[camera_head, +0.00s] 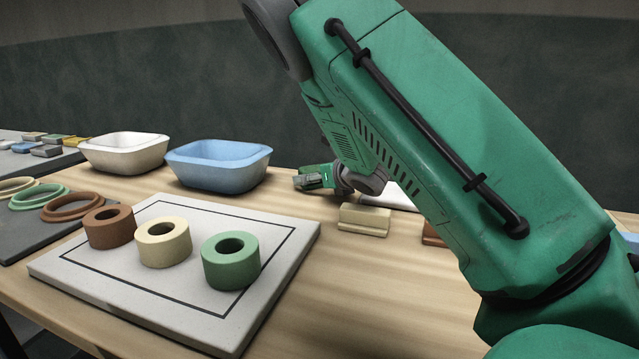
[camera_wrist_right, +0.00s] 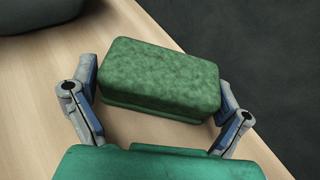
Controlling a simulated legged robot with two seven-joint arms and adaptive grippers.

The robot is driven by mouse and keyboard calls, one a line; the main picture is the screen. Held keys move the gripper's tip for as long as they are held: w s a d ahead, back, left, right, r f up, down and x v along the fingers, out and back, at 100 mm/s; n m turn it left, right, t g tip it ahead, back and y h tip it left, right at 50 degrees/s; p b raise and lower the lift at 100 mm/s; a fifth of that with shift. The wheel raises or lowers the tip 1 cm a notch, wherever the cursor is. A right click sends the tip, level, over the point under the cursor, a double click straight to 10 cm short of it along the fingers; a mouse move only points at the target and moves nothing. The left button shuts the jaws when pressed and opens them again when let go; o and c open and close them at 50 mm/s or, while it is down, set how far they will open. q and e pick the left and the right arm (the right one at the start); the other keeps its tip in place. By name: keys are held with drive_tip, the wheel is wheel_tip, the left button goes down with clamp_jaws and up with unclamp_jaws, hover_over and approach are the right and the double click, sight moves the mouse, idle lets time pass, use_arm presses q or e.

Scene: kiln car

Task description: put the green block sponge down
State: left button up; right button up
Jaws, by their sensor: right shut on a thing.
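The green block sponge (camera_wrist_right: 160,75) shows in the right wrist view between the two fingers of my right gripper (camera_wrist_right: 155,110). The gripper is shut on it, with a finger at each short end. Wooden table top lies beneath the sponge; I cannot tell whether it touches the table. In the head view my right gripper (camera_head: 312,180) is small, near the far side of the table, to the right of the blue bowl. I cannot clearly make out the sponge there. My left gripper is not in view.
A blue bowl (camera_head: 218,163) and white bowl (camera_head: 125,151) stand at the back. A pale board (camera_head: 150,290) holds brown, cream and green thick rings. A cream block (camera_head: 363,219) sits below my right arm, a brown block (camera_head: 432,235) partly hidden.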

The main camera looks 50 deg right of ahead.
drive_tip(key=shift+s+a+f, duration=0.1)
drive_tip(key=shift+f, duration=0.1)
drive_tip(key=o, duration=1.3)
drive_tip(key=shift+s+a+r, duration=0.1)
drive_tip(key=shift+s+r, duration=0.2)
drive_tip(key=shift+s, duration=0.15)
drive_tip(key=p+v, duration=0.2)
drive_tip(key=v, duration=0.9)
drive_tip(key=shift+a+p, duration=0.1)
drive_tip(key=shift+p, duration=0.3)
drive_tip(key=shift+w, duration=0.1)
